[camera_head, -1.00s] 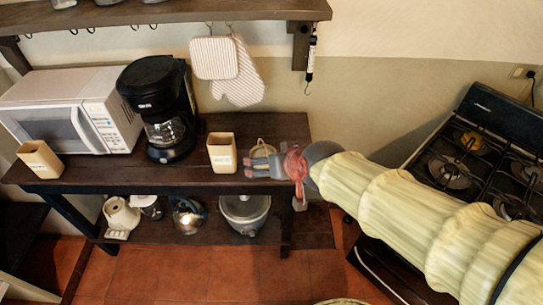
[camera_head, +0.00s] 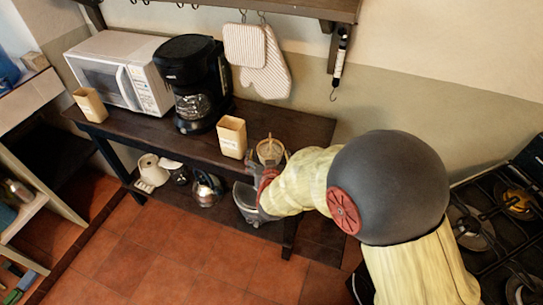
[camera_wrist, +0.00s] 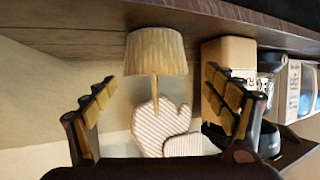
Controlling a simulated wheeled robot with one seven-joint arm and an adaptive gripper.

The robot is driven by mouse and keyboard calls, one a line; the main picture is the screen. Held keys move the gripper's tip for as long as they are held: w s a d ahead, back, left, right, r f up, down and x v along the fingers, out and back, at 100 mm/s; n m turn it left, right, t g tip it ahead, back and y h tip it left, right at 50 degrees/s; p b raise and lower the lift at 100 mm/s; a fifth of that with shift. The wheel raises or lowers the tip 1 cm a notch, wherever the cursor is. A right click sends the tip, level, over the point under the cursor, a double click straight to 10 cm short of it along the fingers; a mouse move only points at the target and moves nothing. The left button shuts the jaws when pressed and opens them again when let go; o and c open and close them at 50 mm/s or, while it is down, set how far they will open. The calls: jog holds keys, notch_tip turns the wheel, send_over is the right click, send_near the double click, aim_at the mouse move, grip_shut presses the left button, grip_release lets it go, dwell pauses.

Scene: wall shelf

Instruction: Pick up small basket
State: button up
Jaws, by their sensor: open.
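The small basket (camera_head: 270,150) is light tan and woven, with a thin handle. It stands on the dark wooden table, near its right end. In the wrist view, which appears upside down, the basket (camera_wrist: 157,52) sits ahead, between the two spread fingers, with gaps on both sides. My gripper (camera_wrist: 160,82) is open and empty, its padded fingers to either side of the basket. In the head view my gripper (camera_head: 264,172) is at the table's front edge, just in front of the basket, partly hiding its lower part.
A beige container (camera_head: 231,137) stands close left of the basket; it also shows beside the right finger (camera_wrist: 228,58). A coffee maker (camera_head: 193,85), microwave (camera_head: 118,70) and second beige container (camera_head: 90,104) stand farther left. A mitt (camera_head: 265,65) hangs behind. A stove (camera_head: 500,235) is at right.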

jog(key=b+x, duration=0.1)
jog(key=x, duration=0.1)
jog(key=b+x, duration=0.1)
jog(key=x, duration=0.1)
jog(key=shift+w+d, duration=0.1)
jog(key=shift+d, duration=0.3)
jog(key=shift+w+a+f, duration=0.1)
jog(key=shift+w, duration=0.4)
jog(key=c, duration=1.4)
